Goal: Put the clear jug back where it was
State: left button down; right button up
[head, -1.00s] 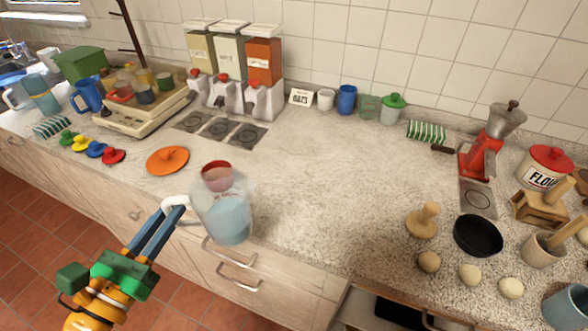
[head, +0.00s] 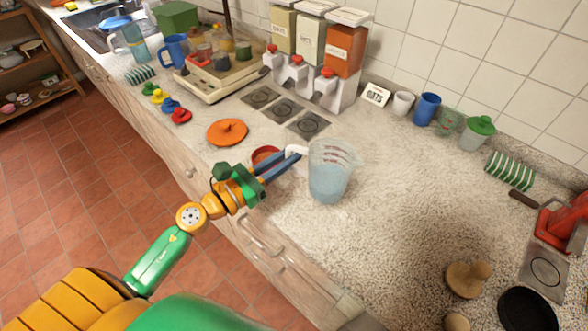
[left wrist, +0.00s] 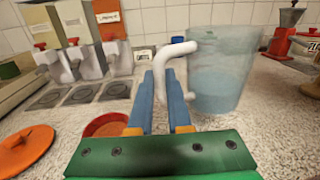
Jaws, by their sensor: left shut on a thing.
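The clear jug (head: 329,178) holds bluish liquid and is upright over the front part of the counter. It also shows in the left wrist view (left wrist: 228,72). My left gripper (head: 290,157) is shut on its white handle (left wrist: 172,62), at the jug's left side. I cannot tell whether the jug's base touches the counter. A small red bowl (head: 264,154) sits left of the jug, partly hidden by my gripper. My right gripper is not in view.
Dark square pads (head: 283,110) lie before the dispensers (head: 312,55). An orange lid (head: 227,132) lies left of the bowl. Cups (head: 426,108) and a green-lidded jar (head: 476,133) line the wall. Another pad (head: 545,268) is at right. Counter right of the jug is clear.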

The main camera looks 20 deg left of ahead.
pick_arm(q)
jog(key=f+b, duration=0.1)
jog(key=f, duration=0.1)
jog(key=w+f, duration=0.1)
jog(key=f, duration=0.1)
jog(key=w+f+b, duration=0.1)
jog(key=f, duration=0.1)
jog(key=shift+w+d+f+b, duration=0.1)
jog(key=shift+d+b, duration=0.2)
jog(key=c, duration=1.3)
grip_release()
jog(key=shift+f, duration=0.1)
jog(key=o, duration=0.4)
